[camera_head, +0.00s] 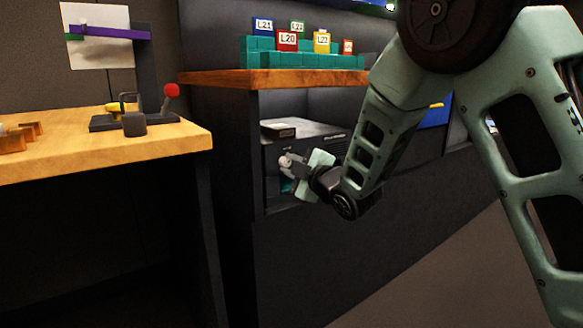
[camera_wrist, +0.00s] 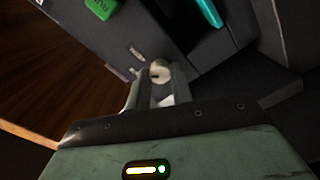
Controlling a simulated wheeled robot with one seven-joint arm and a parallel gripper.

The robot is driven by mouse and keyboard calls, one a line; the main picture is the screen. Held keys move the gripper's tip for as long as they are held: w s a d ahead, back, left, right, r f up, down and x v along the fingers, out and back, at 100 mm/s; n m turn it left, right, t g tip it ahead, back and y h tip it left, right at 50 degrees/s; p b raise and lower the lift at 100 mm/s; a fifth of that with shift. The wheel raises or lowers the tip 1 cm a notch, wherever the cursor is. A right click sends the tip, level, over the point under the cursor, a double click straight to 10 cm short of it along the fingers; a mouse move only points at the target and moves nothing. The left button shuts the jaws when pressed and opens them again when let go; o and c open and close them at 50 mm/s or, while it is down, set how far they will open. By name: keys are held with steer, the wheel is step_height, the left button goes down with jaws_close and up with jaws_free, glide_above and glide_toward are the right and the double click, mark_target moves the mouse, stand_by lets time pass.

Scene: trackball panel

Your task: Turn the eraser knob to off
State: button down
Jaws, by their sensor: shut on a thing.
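In the wrist view the eraser knob (camera_wrist: 160,71) is a small pale round knob with a dark mark on its face. It sits on a dark panel (camera_wrist: 110,42) just beyond my fingers. My gripper (camera_wrist: 158,84) is shut on the knob, with one finger on each side of it. In the head view my gripper (camera_head: 286,164) reaches into the open shelf at the front of a dark box (camera_head: 312,137). The knob cannot be made out clearly there. The lettering beside the knob is too small to read.
A green tag (camera_wrist: 102,8) and a teal bar (camera_wrist: 205,10) are near the knob. The shelf walls stand close around my gripper. Above is a wooden ledge (camera_head: 215,78) with a teal rack (camera_head: 300,61). A wooden table (camera_head: 120,150) with a red-knobbed lever (camera_head: 170,92) stands left.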

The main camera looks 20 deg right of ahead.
steer(key=n, duration=0.4)
steer(key=shift+n, duration=2.3)
steer(key=shift+f, duration=0.1)
steer(key=c, duration=1.2)
jaws_free()
steer(key=shift+s, duration=0.1)
steer(key=b+v, duration=1.1)
steer(key=v, duration=0.6)
steer(key=shift+s+b, duration=0.15)
steer(key=shift+b, duration=0.15)
